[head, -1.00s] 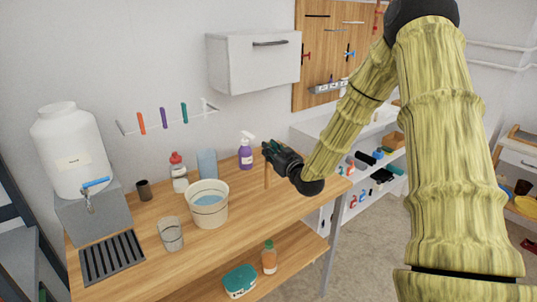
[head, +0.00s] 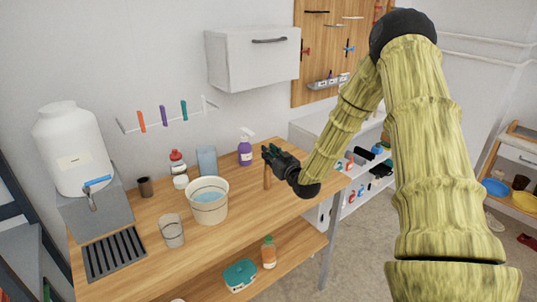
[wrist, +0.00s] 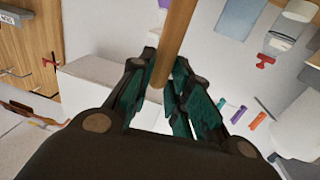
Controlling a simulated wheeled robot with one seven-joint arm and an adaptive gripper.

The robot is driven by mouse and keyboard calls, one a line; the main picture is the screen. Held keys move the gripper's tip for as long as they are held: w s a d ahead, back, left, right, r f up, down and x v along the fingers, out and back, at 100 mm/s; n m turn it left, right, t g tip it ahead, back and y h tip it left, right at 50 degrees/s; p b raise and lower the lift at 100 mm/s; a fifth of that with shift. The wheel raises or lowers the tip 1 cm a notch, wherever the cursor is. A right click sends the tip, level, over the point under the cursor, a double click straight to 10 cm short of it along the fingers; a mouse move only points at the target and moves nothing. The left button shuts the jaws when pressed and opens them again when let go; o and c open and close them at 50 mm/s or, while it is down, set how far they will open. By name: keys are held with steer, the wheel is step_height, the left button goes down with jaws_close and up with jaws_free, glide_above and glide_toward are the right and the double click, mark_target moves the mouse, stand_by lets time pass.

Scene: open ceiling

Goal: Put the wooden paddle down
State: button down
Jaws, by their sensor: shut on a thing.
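My gripper (head: 272,153) is above the right part of the wooden workbench (head: 232,232), shut on the wooden paddle (head: 267,178). In the head view the paddle hangs down from the fingers as a thin brown stick. Its lower end is close to the bench top; I cannot tell whether it touches. In the wrist view the paddle's round handle (wrist: 175,38) runs between the green-padded fingers (wrist: 160,75) and leaves the top edge of the picture, so its far end is hidden there.
A pail of water (head: 208,207) stands left of the paddle, with a clear cup (head: 171,232) beside it. Bare bench lies between pail and paddle. A grey wall cabinet (head: 253,65) hangs above.

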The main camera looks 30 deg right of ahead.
steer(key=shift+f, duration=0.1)
steer(key=c, duration=1.3)
jaws_free()
steer(key=shift+c, duration=0.2)
steer(key=s+b, duration=0.2)
steer(key=s, duration=1)
steer(key=shift+a+b, duration=0.35)
steer(key=shift+b, duration=0.05)
